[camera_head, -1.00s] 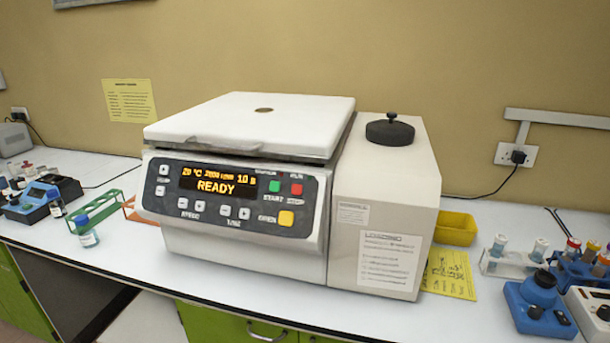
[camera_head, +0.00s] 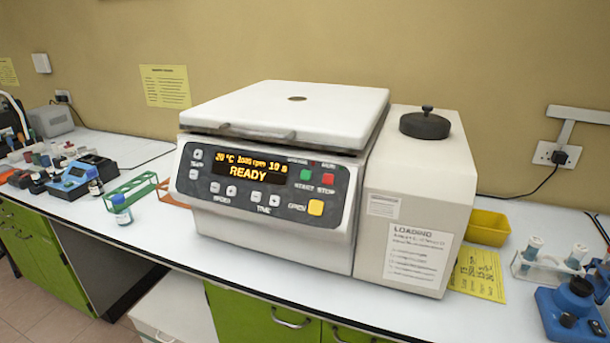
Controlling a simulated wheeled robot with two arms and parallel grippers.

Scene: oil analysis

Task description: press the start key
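The green start key (camera_head: 306,175) is on the front panel of the white centrifuge (camera_head: 230,245), right of its display (camera_head: 245,170). The display reads READY in orange, with 20 °C above it. The red stop key (camera_head: 327,179) is just right of the start key, and the yellow open key (camera_head: 316,207) is below. The centrifuge lid (camera_head: 290,115) is down. Neither of my grippers is in view.
A black knob-topped disc (camera_head: 425,124) sits on the centrifuge's right housing. A green rack (camera_head: 131,188) and a blue-capped bottle (camera_head: 121,210) stand to the left. A yellow tray (camera_head: 487,228), tube rack (camera_head: 547,268) and blue device (camera_head: 572,312) stand to the right.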

